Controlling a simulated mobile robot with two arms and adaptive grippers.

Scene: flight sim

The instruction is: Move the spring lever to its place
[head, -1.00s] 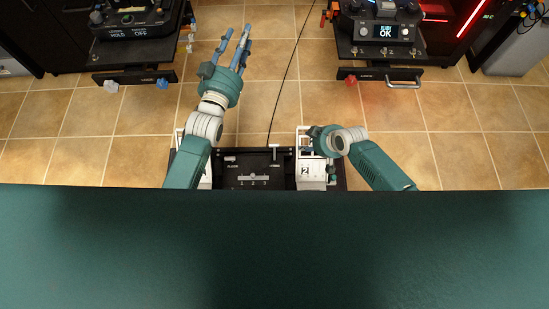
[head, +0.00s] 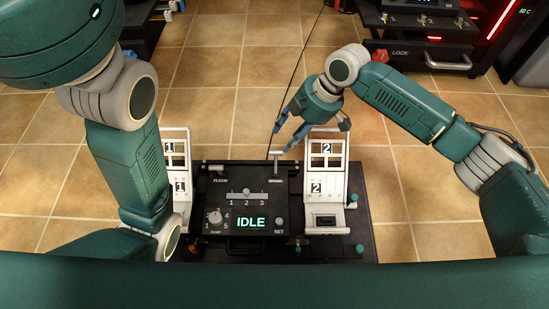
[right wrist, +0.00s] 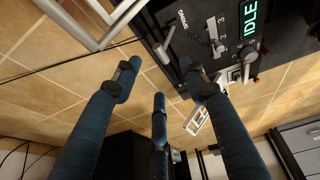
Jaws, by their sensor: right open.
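The spring lever (head: 276,163) is a pale T-shaped handle at the back edge of the black control panel (head: 205,190), above the SPRING label. It stands upright from the panel. In the right wrist view a pale lever (right wrist: 163,52) stands beside the panel's lettering, beyond the fingers. My right gripper (head: 305,134) is open and empty, its fingers spread above and behind the lever, with no clear contact. Its three blue fingers also show in the right wrist view (right wrist: 160,92). My left arm stands at the left, and the left fingers are outside the frame.
White numbered frames stand on both sides of the panel, frame 1 (head: 176,165) left and frame 2 (head: 325,178) right. The panel has a slider (head: 246,193), a dial (head: 215,216) and an IDLE display (head: 251,222). A cable runs across the tiled floor behind it.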

